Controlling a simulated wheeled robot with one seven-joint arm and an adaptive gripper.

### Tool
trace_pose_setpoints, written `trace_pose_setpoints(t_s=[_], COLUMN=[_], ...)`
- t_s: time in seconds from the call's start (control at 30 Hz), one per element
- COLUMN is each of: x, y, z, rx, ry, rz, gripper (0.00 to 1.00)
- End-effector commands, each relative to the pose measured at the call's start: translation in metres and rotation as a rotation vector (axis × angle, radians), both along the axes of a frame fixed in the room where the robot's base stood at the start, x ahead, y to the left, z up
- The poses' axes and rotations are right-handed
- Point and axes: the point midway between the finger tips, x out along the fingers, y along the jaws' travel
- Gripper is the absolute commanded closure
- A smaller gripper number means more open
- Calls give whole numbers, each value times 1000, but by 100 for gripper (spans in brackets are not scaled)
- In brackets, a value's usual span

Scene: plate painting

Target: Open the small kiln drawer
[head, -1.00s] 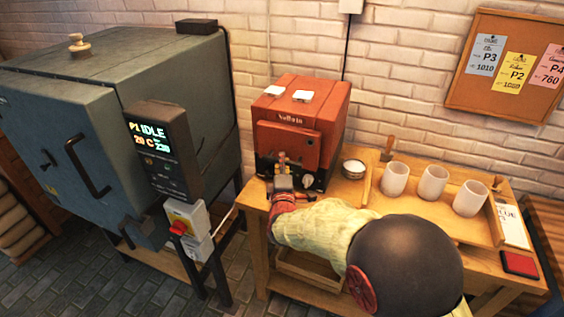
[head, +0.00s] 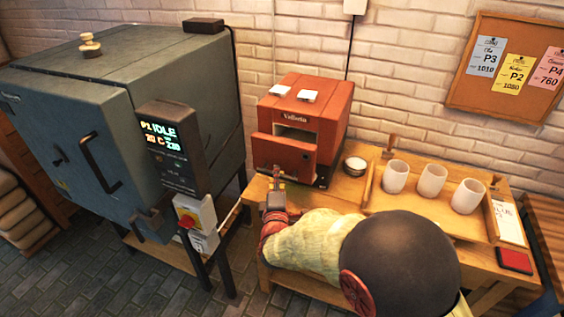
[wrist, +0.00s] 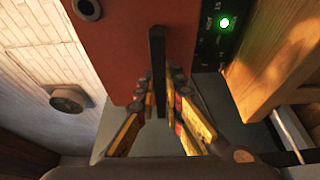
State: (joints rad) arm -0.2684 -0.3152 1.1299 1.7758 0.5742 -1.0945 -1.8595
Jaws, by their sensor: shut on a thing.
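The small red kiln (head: 322,122) stands on the wooden table against the wall. Its drawer (head: 283,153) is pulled part way out, and a dark opening shows above and behind the drawer front. In the wrist view the red drawer front (wrist: 112,45) has a dark bar handle (wrist: 157,60). My gripper (head: 278,178) is in front of the drawer, and in the wrist view its yellow fingers (wrist: 163,98) are closed around the handle from both sides. The inside of the drawer is mostly hidden.
A large grey kiln (head: 75,140) with a lit control panel (head: 168,150) stands to the left. A small white bowl (head: 355,166) sits right of the red kiln. Three white cups (head: 432,180) stand on a wooden tray further right.

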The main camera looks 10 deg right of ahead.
Motion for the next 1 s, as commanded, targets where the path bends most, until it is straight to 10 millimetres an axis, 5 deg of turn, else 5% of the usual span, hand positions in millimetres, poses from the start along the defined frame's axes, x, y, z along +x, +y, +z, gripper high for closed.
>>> trace_pose_setpoints(t_s=[0.33, 0.87, 0.9, 1.0], x=[-45, -54, -54, -54], y=[33, 39, 39, 39], z=[0, -1, -1, -1], rx=[0, 0, 0, 0], ry=[4, 2, 2, 2], rz=[2, -1, -1, -1], gripper=[100, 100, 89, 84])
